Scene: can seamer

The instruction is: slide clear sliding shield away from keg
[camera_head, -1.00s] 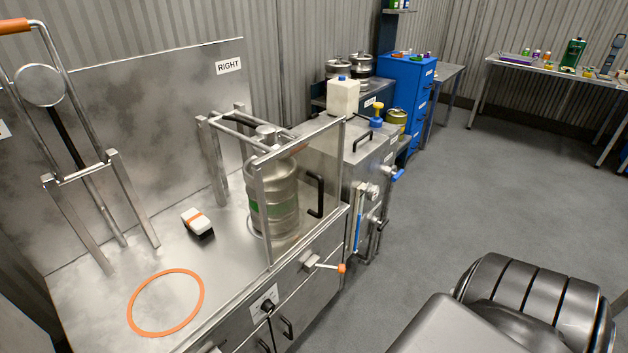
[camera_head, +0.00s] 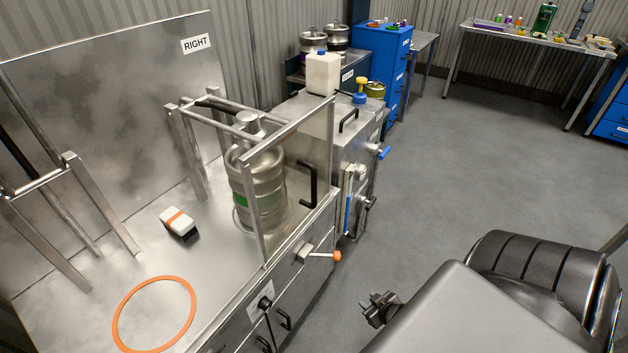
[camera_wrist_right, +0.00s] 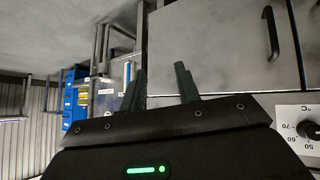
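The clear sliding shield (camera_head: 290,131) is a see-through panel in a metal frame with a black upright handle (camera_head: 308,186). It stands at the bench's front edge, in front of the steel keg (camera_head: 258,195), which has a green band and shows through it. My right gripper (camera_head: 374,306) is over the floor, right of and lower than the handle, apart from it. In the right wrist view its two dark fingers (camera_wrist_right: 163,88) are apart with nothing between them. My left gripper is not in view.
An orange ring (camera_head: 155,314) and a white-and-black block with an orange stripe (camera_head: 178,222) lie on the bench. An orange-tipped lever (camera_head: 325,255) juts from the bench front. A steel machine (camera_head: 345,150) with valves stands beyond. The floor at right is open.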

